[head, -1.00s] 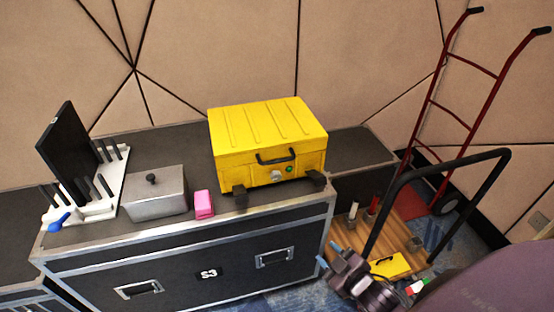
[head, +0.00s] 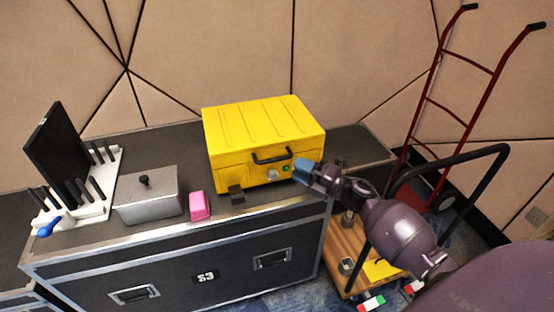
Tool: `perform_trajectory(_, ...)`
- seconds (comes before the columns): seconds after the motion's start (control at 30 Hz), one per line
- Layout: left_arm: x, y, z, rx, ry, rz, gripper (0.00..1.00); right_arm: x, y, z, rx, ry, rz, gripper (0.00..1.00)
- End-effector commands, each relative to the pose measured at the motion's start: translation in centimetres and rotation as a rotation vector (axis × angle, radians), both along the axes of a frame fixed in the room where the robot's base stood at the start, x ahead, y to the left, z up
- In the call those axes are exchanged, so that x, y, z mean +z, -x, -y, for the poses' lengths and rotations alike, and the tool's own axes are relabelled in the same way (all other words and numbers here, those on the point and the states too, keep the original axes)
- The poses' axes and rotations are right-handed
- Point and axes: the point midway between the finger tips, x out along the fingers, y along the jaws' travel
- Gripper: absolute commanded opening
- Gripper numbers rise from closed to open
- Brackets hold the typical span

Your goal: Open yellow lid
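The yellow case (head: 262,143) stands on the black flight case, its ribbed lid (head: 262,120) shut. Its front has a black handle (head: 272,157), a round silver latch and a small green button (head: 286,168). My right gripper (head: 306,172) has blue fingertips at the right end of the case's front, close to the green button. I cannot tell whether it touches the case or how far its fingers are apart. It hides the lower right front corner. My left gripper is not in view.
The flight case top (head: 215,225) also holds a grey metal box (head: 148,196), a pink block (head: 200,206) and a white rack (head: 90,190) with a black panel. A platform cart (head: 345,245) and a red hand truck (head: 440,120) stand at the right.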

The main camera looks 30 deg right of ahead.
Motion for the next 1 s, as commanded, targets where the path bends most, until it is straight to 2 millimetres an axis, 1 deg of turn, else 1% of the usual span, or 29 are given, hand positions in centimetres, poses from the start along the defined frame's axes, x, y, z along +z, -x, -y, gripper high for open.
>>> perform_trajectory(0.03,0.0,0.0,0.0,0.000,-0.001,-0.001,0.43,0.2,-0.9,-0.6,0.001,-0.002,0.001,0.38)
perform_trajectory(0.2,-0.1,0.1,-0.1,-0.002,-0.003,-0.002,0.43,0.5,-3.3,-2.1,0.001,-0.003,-0.001,0.38)
perform_trajectory(0.4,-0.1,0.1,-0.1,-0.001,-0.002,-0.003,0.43,0.8,-5.3,-3.3,-0.002,-0.003,-0.001,0.38)
perform_trajectory(0.6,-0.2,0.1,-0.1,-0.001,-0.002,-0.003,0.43,0.9,-6.1,-3.8,0.000,-0.004,-0.002,0.38)
perform_trajectory(0.87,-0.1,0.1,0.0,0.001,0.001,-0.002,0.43,0.9,-6.1,-3.9,0.000,-0.004,-0.002,0.38)
perform_trajectory(0.97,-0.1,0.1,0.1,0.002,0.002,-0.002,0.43,0.9,-6.1,-3.9,0.000,-0.004,-0.002,0.24)
perform_trajectory(1.0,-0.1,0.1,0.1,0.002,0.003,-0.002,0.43,0.9,-6.1,-3.9,-0.001,-0.004,-0.002,0.18)
